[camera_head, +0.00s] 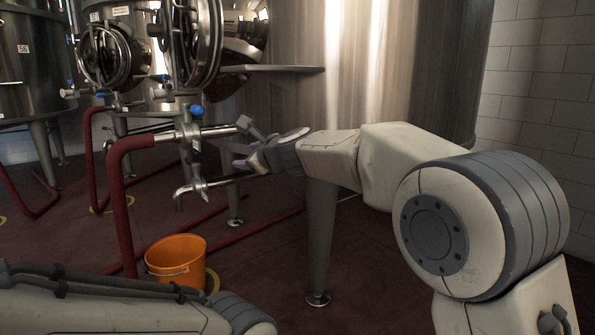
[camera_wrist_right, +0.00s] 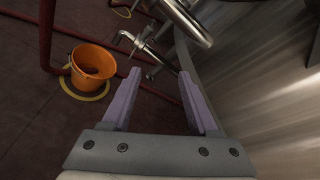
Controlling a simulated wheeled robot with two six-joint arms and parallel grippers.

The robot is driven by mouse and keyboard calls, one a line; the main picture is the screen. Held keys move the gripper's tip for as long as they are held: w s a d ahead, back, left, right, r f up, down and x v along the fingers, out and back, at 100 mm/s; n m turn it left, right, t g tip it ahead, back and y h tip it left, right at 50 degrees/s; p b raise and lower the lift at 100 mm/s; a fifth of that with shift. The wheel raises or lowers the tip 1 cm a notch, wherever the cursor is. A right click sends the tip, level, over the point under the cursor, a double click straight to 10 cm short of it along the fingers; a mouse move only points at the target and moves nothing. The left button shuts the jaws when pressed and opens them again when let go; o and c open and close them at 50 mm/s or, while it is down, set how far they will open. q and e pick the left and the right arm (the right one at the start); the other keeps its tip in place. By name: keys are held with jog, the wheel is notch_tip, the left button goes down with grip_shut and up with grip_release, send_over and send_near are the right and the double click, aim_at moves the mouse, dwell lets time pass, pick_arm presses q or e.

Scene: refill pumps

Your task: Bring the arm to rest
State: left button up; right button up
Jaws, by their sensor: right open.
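My right arm reaches in from the right in the head view, and its gripper (camera_head: 248,162) is near the steel pipework in front of the large tank. In the right wrist view the two purple fingers of this gripper (camera_wrist_right: 158,103) stand apart with nothing between them. A steel tap with a spout (camera_head: 197,186) is just left of the gripper in the head view. It also shows beyond the fingers in the right wrist view (camera_wrist_right: 137,43). Part of my left arm shows at the bottom left of the head view, but its gripper is out of sight.
An orange bucket (camera_head: 177,262) stands on the dark red floor below the tap. A red hose (camera_head: 121,205) runs down beside it. A large steel tank (camera_head: 375,75) on legs is behind my right arm. A white tiled wall (camera_head: 540,95) is at the right.

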jog(key=s+d+f+n+g+h, duration=0.2)
jog(key=s+d+f+n, duration=0.25)
jog(key=d+f, duration=0.45)
jog(key=s+d+f+n+g+h, duration=0.2)
jog(key=s+d+f+n+h, duration=0.15)
jog(key=d+f+n, duration=0.45)
jog(key=s+d+f+n+g+h+p, duration=0.1)
jog(key=s+d+f+n+g, duration=0.15)
jog(key=s+d+f, duration=0.4)
jog(key=s+d+f+n+g+h, duration=0.1)
jog(key=s+d+f+n, duration=0.25)
jog(key=s, duration=0.55)
jog(key=s+d+f+n+g+h+p, duration=0.1)
jog(key=s+d+f+n+g, duration=0.1)
jog(key=s+d+f+n, duration=0.4)
jog(key=s+a+r+n+g+p, duration=0.15)
jog(key=s+a+r+p, duration=0.35)
jog(key=r+p, duration=0.55)
jog(key=s+a+r+n+p, duration=0.2)
jog(key=s+a+r+p, duration=0.45)
jog(key=r, duration=0.75)
jog(key=s+a+r+n+g+p, duration=0.1)
jog(key=s+a+r+p, duration=0.2)
jog(key=r+p, duration=0.85)
notch_tip(320, 180, up, 35)
jog(key=p, duration=3.4)
jog(key=shift+y, duration=0.45)
jog(key=shift+d, duration=0.1)
jog(key=shift+c, duration=0.3)
